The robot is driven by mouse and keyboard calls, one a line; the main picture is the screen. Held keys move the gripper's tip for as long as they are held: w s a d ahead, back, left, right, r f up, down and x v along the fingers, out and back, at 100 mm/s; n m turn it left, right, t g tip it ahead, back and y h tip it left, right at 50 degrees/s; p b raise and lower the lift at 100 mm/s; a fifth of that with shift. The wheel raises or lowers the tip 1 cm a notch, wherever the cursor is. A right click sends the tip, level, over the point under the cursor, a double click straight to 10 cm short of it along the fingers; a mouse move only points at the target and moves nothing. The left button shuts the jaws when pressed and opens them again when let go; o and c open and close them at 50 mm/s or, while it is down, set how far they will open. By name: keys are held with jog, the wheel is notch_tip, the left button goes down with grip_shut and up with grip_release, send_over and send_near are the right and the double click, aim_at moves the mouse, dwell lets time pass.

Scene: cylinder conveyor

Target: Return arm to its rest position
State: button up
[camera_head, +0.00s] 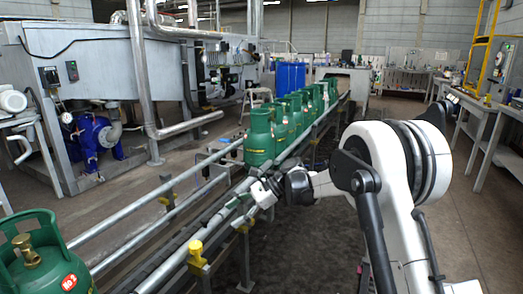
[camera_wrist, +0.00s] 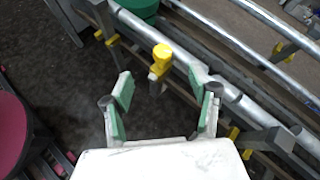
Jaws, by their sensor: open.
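My white arm (camera_head: 385,160) reaches from the right toward the conveyor in the head view. My gripper (camera_head: 232,211) is over the conveyor's near rail, beside a yellow-capped post (camera_head: 197,252). In the wrist view my gripper (camera_wrist: 166,90) has its two green-padded fingers spread wide, with nothing between the pads. A yellow cap (camera_wrist: 162,55) and a metal rail show beyond the fingertips. The rest position is not marked in either view.
Several green gas cylinders (camera_head: 259,138) stand in a row on the conveyor (camera_head: 215,217). Another green cylinder (camera_head: 48,262) is at the lower left. Part of a green cylinder (camera_wrist: 138,7) shows in the wrist view. Workbenches (camera_head: 487,110) stand at right; dark floor lies between.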

jog(key=s+d+r+n+t+h, duration=0.5)
jog(key=s+d+r, duration=0.85)
jog(key=s, duration=0.25)
jog(key=s+d+f+n+t+h, duration=0.2)
jog(key=s+d+f+n+h, duration=0.15)
jog(key=s+d, duration=0.6)
jog(key=s+d+f+n+t+h, duration=0.2)
jog(key=s+d+n+h, duration=0.15)
jog(key=s+d, duration=0.6)
notch_tip(320, 180, up, 19)
jog(key=s+a+p, duration=0.2)
jog(key=p, duration=1.6)
jog(key=shift+s+a+f+n+t+y, duration=0.15)
jog(key=shift+s+a+n+t+y, duration=0.15)
jog(key=shift+a+y, duration=0.1)
